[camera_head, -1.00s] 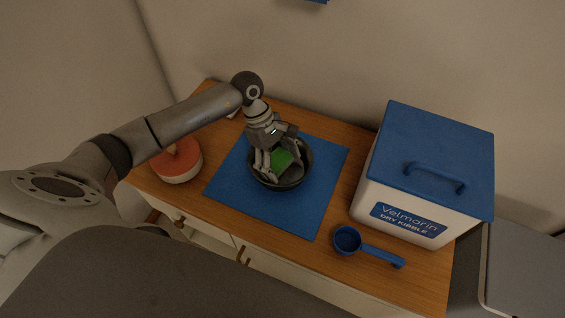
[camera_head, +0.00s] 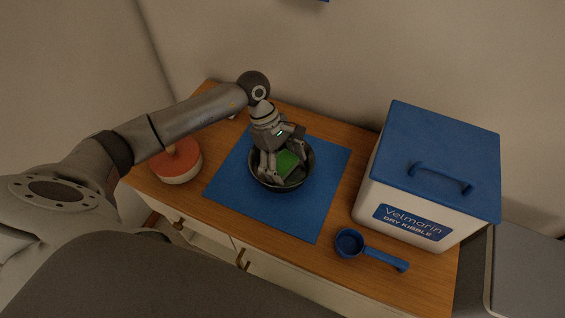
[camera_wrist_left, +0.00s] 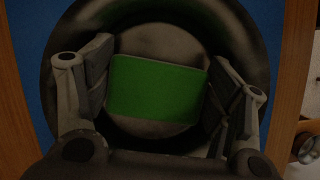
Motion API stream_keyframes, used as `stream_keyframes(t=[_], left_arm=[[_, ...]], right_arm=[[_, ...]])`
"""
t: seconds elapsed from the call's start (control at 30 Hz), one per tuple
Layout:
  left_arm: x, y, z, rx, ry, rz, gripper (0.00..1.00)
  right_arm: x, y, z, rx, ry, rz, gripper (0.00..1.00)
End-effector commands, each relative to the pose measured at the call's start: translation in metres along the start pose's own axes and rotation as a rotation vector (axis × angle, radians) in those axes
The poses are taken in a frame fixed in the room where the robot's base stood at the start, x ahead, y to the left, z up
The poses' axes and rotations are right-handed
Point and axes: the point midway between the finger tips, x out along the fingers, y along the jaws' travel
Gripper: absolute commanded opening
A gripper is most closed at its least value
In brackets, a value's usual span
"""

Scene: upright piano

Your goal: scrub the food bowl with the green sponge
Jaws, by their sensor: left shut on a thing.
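The dark food bowl (camera_head: 297,181) stands on a blue mat (camera_head: 250,201) on the wooden cabinet top. The green sponge (camera_head: 286,163) is inside the bowl, low down near its floor. My left gripper (camera_head: 284,172) reaches down into the bowl and is shut on the sponge. In the left wrist view the sponge (camera_wrist_left: 157,89) spans between the two finger pads, and the bowl's wall (camera_wrist_left: 165,14) curves around it. I cannot tell whether the sponge presses on the bowl. My right gripper is not in view.
A white kibble bin (camera_head: 401,212) with a blue lid stands at the right. A blue scoop (camera_head: 370,247) lies in front of it. A round container with a red-orange lid (camera_head: 177,162) stands left of the mat. The mat around the bowl is clear.

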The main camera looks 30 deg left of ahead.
Motion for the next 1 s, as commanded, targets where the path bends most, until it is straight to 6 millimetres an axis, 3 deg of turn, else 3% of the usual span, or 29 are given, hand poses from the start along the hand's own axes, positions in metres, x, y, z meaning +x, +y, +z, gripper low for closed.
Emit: stream_keyframes(t=[0.27, 0.8, 1.0], left_arm=[[-0.003, -0.001, 0.002, 0.001, -0.001, -0.001, 0.56], [-0.052, 0.000, 0.023, 0.003, -0.001, 0.001, 0.56], [-0.056, 0.000, 0.025, 0.001, -0.002, 0.000, 0.56]], right_arm=[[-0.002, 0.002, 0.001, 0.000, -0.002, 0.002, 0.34], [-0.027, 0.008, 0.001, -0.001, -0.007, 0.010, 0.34], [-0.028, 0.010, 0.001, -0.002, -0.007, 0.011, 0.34]])
